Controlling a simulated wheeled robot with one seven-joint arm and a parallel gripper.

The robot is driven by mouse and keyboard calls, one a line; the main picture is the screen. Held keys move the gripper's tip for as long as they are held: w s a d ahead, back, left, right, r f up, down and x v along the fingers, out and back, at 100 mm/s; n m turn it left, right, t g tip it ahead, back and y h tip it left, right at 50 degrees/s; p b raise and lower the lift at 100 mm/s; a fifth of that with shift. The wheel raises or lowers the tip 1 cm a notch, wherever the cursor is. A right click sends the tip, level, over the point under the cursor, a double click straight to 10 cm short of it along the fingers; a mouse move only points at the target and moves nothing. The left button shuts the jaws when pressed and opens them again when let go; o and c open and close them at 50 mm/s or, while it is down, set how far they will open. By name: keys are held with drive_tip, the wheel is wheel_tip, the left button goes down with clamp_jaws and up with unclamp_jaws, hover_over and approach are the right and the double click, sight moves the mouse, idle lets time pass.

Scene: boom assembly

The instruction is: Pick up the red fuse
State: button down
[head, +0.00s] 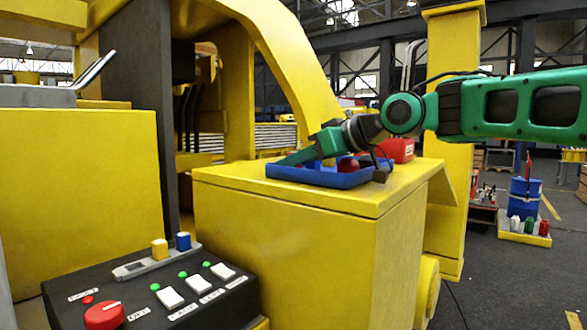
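A dark red rounded piece, likely the red fuse (348,164), is in the shallow blue tray (322,180) on top of the yellow block; its lower part is hidden by the tray wall. My gripper (331,168) is low over the tray. One finger reaches to the tray's left side and the other to its right end, spread wide, with the red piece between them. I see no contact with it. A yellow fuse (159,249) and a blue fuse (183,241) stand upright in a grey holder on the black control panel (205,312).
A red box (398,149) sits behind the tray. The control panel also has a red knob (104,315) and white switches with green lights. A yellow arched frame (285,55) rises behind the block. On the floor at right stands a blue barrel (524,197) beside small coloured bottles.

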wheel_tip(320, 180, up, 5)
drive_tip(key=shift+s+f, duration=0.1)
drive_tip(key=shift+f, duration=0.1)
drive_tip(key=s+a+r, duration=0.6)
drive_tip(key=s+a, duration=0.1)
drive_tip(key=s, duration=0.1)
drive_tip(key=shift+s+a+r, duration=0.2)
drive_tip(key=shift+s+a, duration=0.1)
drive_tip(key=shift+a, duration=0.05)
drive_tip(key=shift+s, duration=0.1)
